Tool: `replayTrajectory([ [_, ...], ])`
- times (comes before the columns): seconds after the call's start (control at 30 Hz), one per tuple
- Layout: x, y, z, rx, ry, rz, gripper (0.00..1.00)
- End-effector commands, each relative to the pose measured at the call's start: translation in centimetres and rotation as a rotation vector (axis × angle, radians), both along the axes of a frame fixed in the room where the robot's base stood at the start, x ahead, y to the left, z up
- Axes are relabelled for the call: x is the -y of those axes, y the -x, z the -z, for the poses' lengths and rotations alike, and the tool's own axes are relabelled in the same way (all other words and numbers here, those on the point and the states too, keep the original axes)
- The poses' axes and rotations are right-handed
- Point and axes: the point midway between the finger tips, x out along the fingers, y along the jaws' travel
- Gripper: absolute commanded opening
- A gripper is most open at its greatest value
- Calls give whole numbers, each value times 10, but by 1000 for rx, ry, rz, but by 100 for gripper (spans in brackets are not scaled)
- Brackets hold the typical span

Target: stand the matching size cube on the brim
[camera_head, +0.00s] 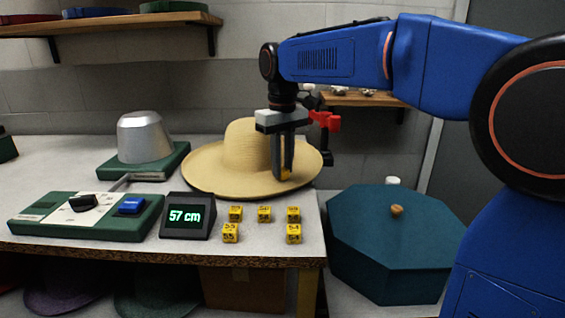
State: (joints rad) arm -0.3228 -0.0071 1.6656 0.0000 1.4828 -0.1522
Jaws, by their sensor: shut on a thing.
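A straw-coloured hat (207,168) with a wide brim lies on the bench. My gripper (284,176) points down over the right part of the brim, beside the crown. It is shut on a yellow cube (285,174), mostly hidden between the fingers; its number cannot be read. The cube is at or just above the brim; I cannot tell if it touches. A display (185,216) reads "57 cm". Several other yellow number cubes (264,214) stand in two rows at the bench's front right; their numbers are too small to read surely.
A silver hat block (145,138) on a green base stands behind a green control box (85,217) with a black knob and blue switch. A teal octagonal box (390,245) stands right of the bench. Shelves (110,24) hang on the wall behind.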

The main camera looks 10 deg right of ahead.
Motion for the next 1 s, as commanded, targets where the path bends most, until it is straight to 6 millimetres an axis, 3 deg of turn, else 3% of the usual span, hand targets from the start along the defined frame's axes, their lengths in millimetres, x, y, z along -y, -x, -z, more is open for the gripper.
replayTrajectory([
  [0.23,0,0,1,0,0,0,0],
  [0.27,0,0,1,0,0,0,28],
  [0.33,0,0,1,0,0,0,43],
  [0.73,0,0,-4,0,0,0,43],
  [1.0,0,-1,-48,3,0,0,43],
])
